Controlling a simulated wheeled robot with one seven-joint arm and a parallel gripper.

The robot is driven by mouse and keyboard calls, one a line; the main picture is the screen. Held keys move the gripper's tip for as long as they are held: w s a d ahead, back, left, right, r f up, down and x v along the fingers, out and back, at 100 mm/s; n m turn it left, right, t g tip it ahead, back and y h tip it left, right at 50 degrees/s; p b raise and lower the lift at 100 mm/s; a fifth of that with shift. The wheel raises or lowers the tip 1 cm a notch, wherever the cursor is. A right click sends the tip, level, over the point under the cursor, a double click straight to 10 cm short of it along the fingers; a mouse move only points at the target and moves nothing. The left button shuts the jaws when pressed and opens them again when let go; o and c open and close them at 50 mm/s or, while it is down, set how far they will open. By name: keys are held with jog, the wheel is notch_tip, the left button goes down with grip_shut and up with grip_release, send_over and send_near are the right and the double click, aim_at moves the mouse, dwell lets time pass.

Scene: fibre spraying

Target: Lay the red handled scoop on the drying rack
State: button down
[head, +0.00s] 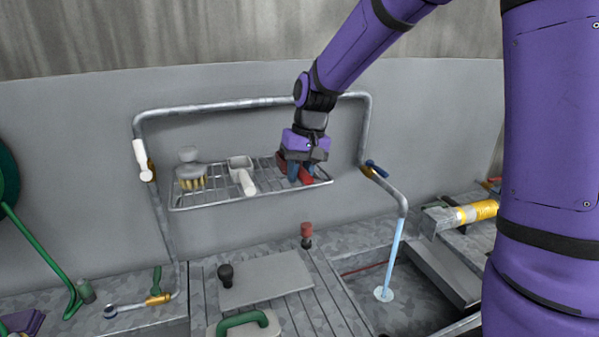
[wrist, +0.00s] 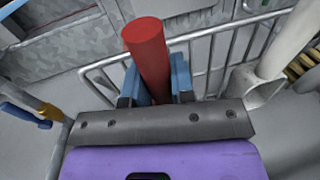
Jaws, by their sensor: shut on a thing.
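My gripper (head: 299,176) is over the right end of the wire drying rack (head: 215,202) in the head view. It is shut on the red handle of the scoop (wrist: 147,50), which stands out between the blue fingers (wrist: 156,88) in the wrist view. A bit of red (head: 307,181) also shows by the fingers in the head view. The scoop's head is hidden. The rack's wires (wrist: 205,62) pass close behind the handle in the wrist view. I cannot tell whether the scoop touches the rack.
A white scoop (head: 242,176) and a yellow-bristled brush (head: 190,172) lie on the rack's middle and left. A bent pipe (head: 250,103) frames the rack. Below, a red-topped item (head: 306,232) stands near a grey board (head: 265,281). Water runs into the sink (head: 383,292).

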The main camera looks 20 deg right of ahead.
jog(key=c, duration=1)
grip_release()
jog(key=shift+o, duration=0.2)
jog(key=shift+f, duration=0.1)
notch_tip(320, 180, up, 12)
jog(key=d, duration=0.2)
jog(key=s+d+t+h, duration=0.1)
jog(key=s+d+t, duration=0.1)
jog(key=s, duration=1.1)
jog(key=s+d+t+h, duration=0.1)
jog(key=s+d+t, duration=0.2)
jog(key=s, duration=1)
jog(key=shift+s+d, duration=0.35)
jog(key=shift+d, duration=0.65)
